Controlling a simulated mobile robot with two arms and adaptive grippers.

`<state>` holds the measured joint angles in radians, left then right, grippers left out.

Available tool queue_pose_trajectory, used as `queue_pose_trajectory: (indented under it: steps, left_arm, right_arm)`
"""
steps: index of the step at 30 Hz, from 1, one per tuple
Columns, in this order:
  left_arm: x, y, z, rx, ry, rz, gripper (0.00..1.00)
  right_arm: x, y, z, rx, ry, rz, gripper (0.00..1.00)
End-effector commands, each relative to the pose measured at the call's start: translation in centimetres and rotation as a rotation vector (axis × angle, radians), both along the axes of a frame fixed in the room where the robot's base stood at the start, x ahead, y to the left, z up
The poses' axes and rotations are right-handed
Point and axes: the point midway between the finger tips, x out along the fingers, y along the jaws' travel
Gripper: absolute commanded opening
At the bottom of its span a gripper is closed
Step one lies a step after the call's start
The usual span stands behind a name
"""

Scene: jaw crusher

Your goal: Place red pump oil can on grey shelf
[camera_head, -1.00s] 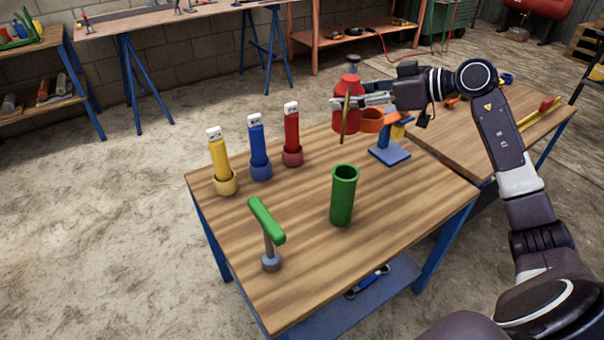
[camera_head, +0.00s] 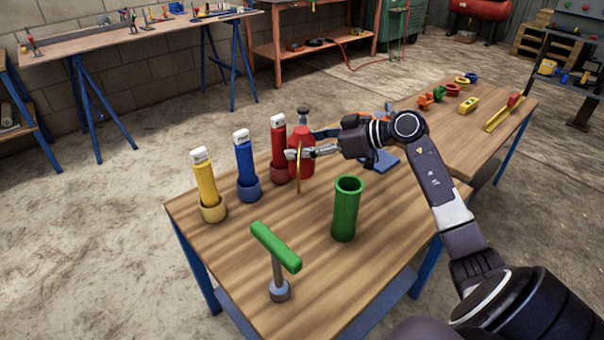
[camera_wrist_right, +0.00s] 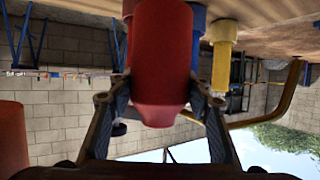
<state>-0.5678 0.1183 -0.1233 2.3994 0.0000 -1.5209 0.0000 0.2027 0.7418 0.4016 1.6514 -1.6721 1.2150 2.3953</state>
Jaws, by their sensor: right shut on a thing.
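The red pump oil can (camera_head: 301,140) is held by my right gripper (camera_head: 297,154) just above the back part of the wooden table, or close to its top. It is beside the red tube (camera_head: 279,140), and its thin yellowish spout shows in front. In the right wrist view the can (camera_wrist_right: 162,60) fills the space between the two fingers. My right gripper is shut on it. My left gripper is not in view. I cannot make out for certain which surface is the grey shelf.
On the wooden table (camera_head: 240,275) stand a yellow tube (camera_head: 205,180), a blue tube (camera_head: 244,160), a green cylinder (camera_head: 346,210) and a green T-handle (camera_head: 276,246). A second table (camera_head: 480,125) with small tools adjoins on the right.

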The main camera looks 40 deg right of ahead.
Motion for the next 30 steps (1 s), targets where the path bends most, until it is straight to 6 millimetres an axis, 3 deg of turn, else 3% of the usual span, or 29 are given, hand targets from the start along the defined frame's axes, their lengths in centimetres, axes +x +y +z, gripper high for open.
queue_pose_trajectory:
  steps: [4, 11, 18, 29, 30]
  left_arm:
    - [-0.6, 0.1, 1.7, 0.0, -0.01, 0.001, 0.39]
    - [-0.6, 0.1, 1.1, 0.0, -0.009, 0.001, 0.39]
    - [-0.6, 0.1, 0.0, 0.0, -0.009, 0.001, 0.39]
    - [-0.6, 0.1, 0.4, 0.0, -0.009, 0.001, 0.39]
    - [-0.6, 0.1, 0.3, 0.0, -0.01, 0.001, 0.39]
  right_arm:
    - [0.0, 0.0, -2.0, 0.003, -0.003, -0.001, 0.11]
    - [0.0, 0.0, -3.6, 0.001, -0.003, -0.001, 0.11]
    - [0.0, 0.0, -7.0, 0.004, -0.003, -0.002, 0.11]
    - [0.0, 0.0, -7.2, 0.001, -0.003, 0.0, 0.11]
    - [0.0, 0.0, -7.5, 0.0, 0.0, 0.001, 0.48]
